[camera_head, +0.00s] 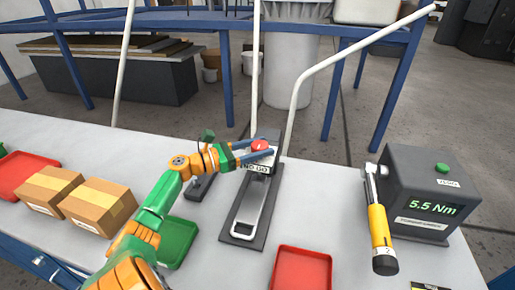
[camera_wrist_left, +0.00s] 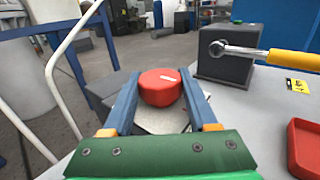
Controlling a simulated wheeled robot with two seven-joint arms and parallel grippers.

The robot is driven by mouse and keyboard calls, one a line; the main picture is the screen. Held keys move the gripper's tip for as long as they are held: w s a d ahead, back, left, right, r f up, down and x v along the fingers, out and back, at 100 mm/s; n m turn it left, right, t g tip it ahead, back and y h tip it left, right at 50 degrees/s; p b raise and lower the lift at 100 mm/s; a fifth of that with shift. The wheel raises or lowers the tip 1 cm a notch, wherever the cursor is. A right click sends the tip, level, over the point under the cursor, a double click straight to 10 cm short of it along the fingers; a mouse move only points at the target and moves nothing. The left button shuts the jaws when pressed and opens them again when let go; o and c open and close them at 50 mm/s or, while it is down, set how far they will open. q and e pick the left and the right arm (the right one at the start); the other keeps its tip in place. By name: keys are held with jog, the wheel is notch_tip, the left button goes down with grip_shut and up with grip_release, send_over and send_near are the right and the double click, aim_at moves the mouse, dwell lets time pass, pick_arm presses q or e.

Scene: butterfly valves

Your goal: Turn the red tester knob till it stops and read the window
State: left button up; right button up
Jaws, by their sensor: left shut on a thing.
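The red tester knob (camera_head: 260,145) sits on top of the dark tester (camera_head: 232,238) near the middle of the bench. My left gripper (camera_head: 257,158) is shut on the knob, with one blue finger on each side. The left wrist view shows the same knob (camera_wrist_left: 161,88) between the fingers, with a short white mark on its top. A small white label (camera_head: 257,169) with dark letters shows below the knob; its wording is too small to read surely. I cannot tell the window's reading. My right gripper is not in view.
A grey box (camera_head: 425,185) reading 5.5 Nm, with a yellow-handled wrench (camera_head: 380,228) at its front, stands on the right. A red tray (camera_head: 302,250) lies in front. A green tray (camera_head: 190,228) and cardboard boxes (camera_head: 98,205) are left. White bars rise behind the tester.

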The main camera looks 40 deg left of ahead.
aim_at(252, 151)
pick_arm(q)
jog(key=shift+d+f, duration=0.1)
jog(key=shift+f, duration=0.05)
jog(key=o, duration=1.1)
jog(key=shift+c, duration=0.2)
jog(key=o, duration=0.3)
jog(key=shift+w, duration=0.2)
jog(key=shift+w+d, duration=0.15)
jog(key=shift+w, duration=0.05)
jog(key=b+v, duration=0.1)
jog(key=v, duration=0.6)
jog(key=shift+s+f, duration=0.1)
jog(key=shift+s, duration=0.05)
